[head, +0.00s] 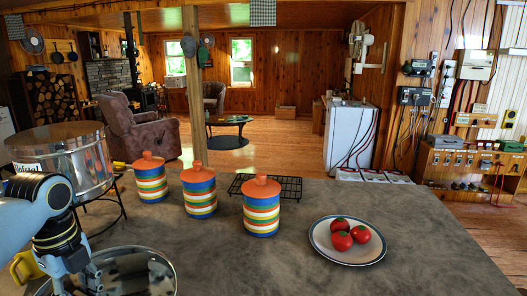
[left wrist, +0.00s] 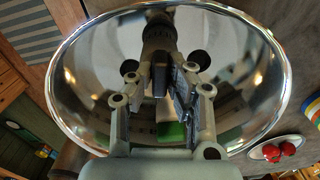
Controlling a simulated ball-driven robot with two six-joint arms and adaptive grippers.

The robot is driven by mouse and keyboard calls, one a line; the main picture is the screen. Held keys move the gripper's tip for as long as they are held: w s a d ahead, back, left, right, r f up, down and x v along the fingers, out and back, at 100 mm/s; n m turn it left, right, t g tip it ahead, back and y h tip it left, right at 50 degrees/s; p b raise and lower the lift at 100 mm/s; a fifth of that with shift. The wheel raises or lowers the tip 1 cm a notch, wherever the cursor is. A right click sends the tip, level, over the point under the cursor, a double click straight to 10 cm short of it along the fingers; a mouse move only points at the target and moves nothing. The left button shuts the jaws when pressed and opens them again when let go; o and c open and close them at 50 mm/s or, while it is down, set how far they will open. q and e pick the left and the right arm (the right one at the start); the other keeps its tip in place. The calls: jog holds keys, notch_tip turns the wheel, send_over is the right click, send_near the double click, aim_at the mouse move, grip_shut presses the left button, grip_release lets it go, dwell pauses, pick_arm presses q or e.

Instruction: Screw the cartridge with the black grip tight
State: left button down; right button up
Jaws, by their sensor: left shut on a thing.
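A shiny round steel vessel (head: 150,258) stands open at the front left of the worktop. It fills most of the left wrist view (left wrist: 262,60). My left gripper (left wrist: 163,78) reaches into it, shut on a dark upright piece. This looks like the cartridge with the black grip (left wrist: 158,36), partly hidden by the fingers. Two dark round spots show beside it inside the vessel; I cannot tell whether they are parts or reflections. In the head view, my left arm comes down from the left edge and hides part of the vessel. My right gripper is in neither view.
A larger steel container (head: 68,160) stands on a wire stand behind the left arm. Three striped jars (head: 150,184) with orange lids and a black wire rack (head: 290,186) are farther back. A plate (head: 322,246) of tomatoes (head: 342,240) is right of centre. The front right is clear.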

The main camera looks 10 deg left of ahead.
pick_arm(q)
jog(key=m, duration=0.3)
jog(key=shift+m, duration=0.5)
jog(key=m, duration=0.6)
jog(key=shift+m, duration=1.5)
